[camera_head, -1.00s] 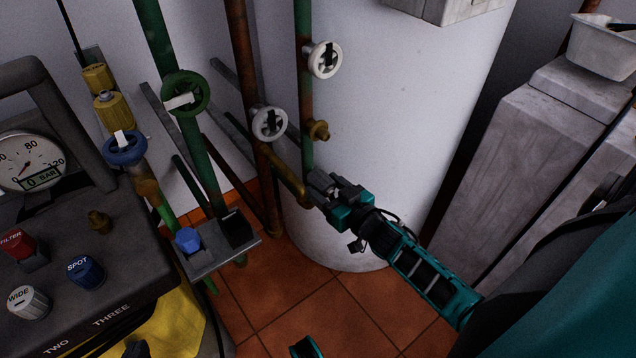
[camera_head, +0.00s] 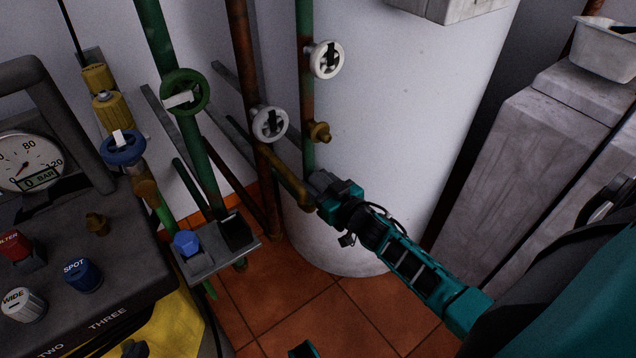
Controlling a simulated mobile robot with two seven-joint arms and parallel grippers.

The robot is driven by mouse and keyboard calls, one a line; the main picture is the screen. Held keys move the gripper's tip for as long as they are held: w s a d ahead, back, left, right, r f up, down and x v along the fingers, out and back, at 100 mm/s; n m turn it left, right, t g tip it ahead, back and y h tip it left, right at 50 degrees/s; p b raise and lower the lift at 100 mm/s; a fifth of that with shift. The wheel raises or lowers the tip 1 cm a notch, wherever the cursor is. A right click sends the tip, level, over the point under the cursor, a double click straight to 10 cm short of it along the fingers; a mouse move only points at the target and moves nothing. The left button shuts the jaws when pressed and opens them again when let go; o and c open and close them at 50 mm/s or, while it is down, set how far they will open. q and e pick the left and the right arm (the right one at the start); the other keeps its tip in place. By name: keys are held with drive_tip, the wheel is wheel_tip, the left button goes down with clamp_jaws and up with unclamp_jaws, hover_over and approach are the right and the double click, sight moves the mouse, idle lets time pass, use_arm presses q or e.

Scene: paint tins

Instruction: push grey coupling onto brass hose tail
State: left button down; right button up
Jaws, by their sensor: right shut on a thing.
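A short brass fitting (camera_head: 319,131), which looks like the hose tail, sticks out to the right from the green and rusty pipe in front of the white tank. My right gripper (camera_head: 321,184) is just below it, close to the lower part of that pipe and apart from the fitting. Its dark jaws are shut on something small. The grey coupling cannot be told apart from the dark jaws at this size. A teal part of me shows at the bottom edge; the left gripper's jaws are not seen.
White handwheels (camera_head: 326,59) and a green handwheel (camera_head: 184,93) stand out from the pipes. A rusty elbow pipe (camera_head: 290,182) runs close left of the gripper. The white tank (camera_head: 410,110) stands behind. A dark control case (camera_head: 120,265) fills the lower left.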

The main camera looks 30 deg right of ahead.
drive_tip(key=o, duration=0.4)
drive_tip(key=c, duration=0.6)
drive_tip(key=shift+s+d+p, duration=0.15)
drive_tip(key=shift+s+p, duration=0.7)
drive_tip(key=shift+s, duration=1.1)
drive_tip(key=shift+s, duration=0.1)
drive_tip(key=s+p, duration=0.1)
drive_tip(key=s, duration=0.2)
drive_tip(key=shift+s+d+p, duration=0.15)
drive_tip(key=shift+s+p, duration=0.15)
drive_tip(key=shift+s, duration=0.1)
